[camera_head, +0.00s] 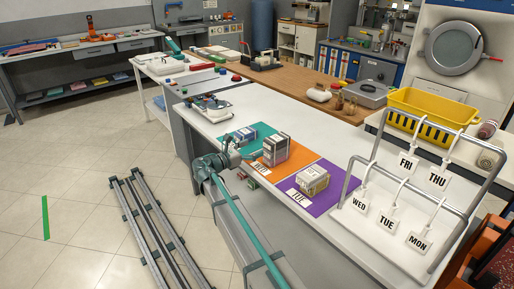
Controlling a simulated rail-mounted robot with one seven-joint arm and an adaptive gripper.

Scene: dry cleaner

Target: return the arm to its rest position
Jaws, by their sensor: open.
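My arm rises from the bottom edge as a long teal link and ends in a grey cluster beside the near left edge of the white counter (341,143). My gripper (232,153) is at this end, close to the teal mat (264,130), small and partly merged with the wrist. It is open, and I see nothing held in it. The fingers are too small to make out clearly.
Packages stand on the teal, orange (271,161) and purple (326,199) mats near my arm. A metal rack (349,163) with day tags and a yellow crate (432,107) stand right.

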